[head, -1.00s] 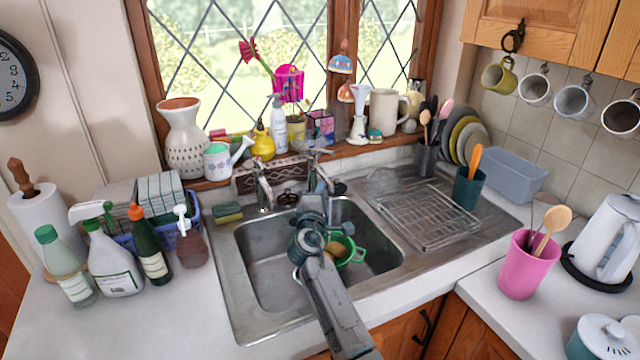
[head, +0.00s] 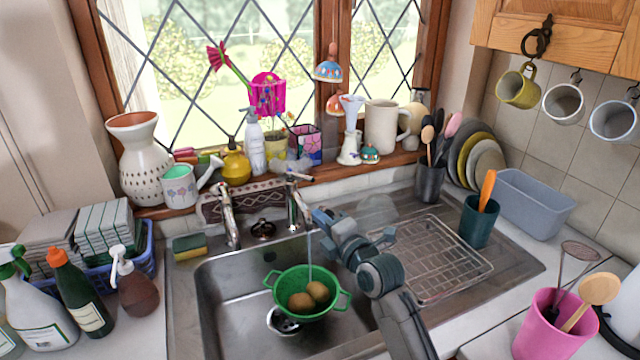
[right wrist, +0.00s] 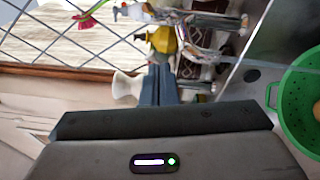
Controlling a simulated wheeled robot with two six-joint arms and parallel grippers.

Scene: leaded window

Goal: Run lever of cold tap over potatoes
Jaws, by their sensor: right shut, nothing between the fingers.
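The right tap (head: 297,205) stands behind the sink, its lever (head: 299,177) pointing right. A thin stream of water (head: 309,250) falls from its spout into the green colander (head: 307,309). The potatoes (head: 311,295) sit in the colander, under the stream, in the sink basin. The left tap (head: 229,215) shows no stream. My right gripper (head: 325,218) is shut and empty, just right of the right tap's spout; I cannot tell whether it touches the tap. In the right wrist view its fingers (right wrist: 157,84) are together, and the colander (right wrist: 301,100) shows at the right edge.
A wire rack (head: 435,258) lies on the drainer right of the basin. A sponge (head: 189,246) lies left of the taps. The windowsill behind is crowded with a yellow pot (head: 236,166), a white jug (head: 381,127) and other items.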

